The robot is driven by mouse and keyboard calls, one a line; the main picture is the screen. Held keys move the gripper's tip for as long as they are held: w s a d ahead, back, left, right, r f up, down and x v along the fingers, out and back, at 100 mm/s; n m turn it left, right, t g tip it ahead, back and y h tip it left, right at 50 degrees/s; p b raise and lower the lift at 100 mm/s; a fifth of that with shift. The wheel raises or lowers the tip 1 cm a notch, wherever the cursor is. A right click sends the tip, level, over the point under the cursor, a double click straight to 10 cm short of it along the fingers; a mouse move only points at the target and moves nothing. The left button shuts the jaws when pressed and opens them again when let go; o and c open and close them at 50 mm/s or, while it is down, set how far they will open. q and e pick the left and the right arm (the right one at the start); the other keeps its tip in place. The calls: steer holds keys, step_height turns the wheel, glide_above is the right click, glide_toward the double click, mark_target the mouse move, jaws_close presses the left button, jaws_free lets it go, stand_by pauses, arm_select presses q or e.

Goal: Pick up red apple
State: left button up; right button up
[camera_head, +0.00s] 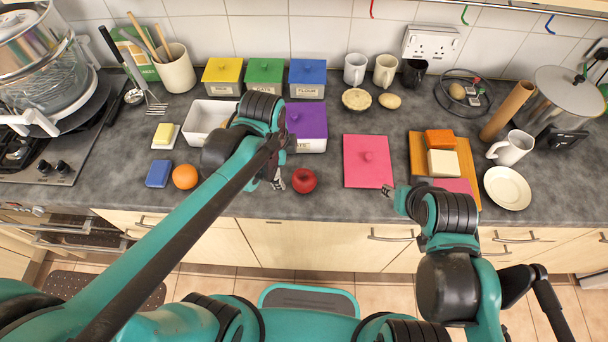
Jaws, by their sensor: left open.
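The red apple (304,181) sits on the dark grey counter near its front edge, in the middle of the picture. My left gripper (279,183) is just left of the apple, with a small gap between them. It is open and holds nothing that I can see; part of it is hidden behind my own arm. My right gripper (388,191) is at the counter's front edge, by the lower right corner of the pink lid. It is small in the picture, and I cannot tell whether its fingers are apart.
The pink lid (367,172) lies right of the apple. The purple-lidded box (308,120) stands behind it. An orange (184,177) and a blue block (158,173) lie to the left. A wooden board (420,150) with blocks and a white plate (507,188) are at right.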

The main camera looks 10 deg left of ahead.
mark_target(304, 175)
arm_select(q)
steer(key=d+m, duration=0.1)
steer(key=m, duration=0.1)
steer(key=w+d+f+m+g+p, duration=0.1)
steer(key=d+m, duration=0.1)
steer(key=m, duration=0.1)
steer(key=w+d+f+m+g, duration=0.1)
steer(key=m, duration=0.2)
steer(key=shift+w+d, duration=0.15)
steer(key=shift+d, duration=0.05)
steer(key=shift+d+f+m, duration=0.4)
steer(key=shift+f+m, duration=0.1)
steer(key=shift+m, duration=0.3)
step_height(304, 175, down, 8)
steer(key=shift+r+b, duration=0.2)
steer(key=shift+b, duration=1)
steer(key=c, duration=1.3)
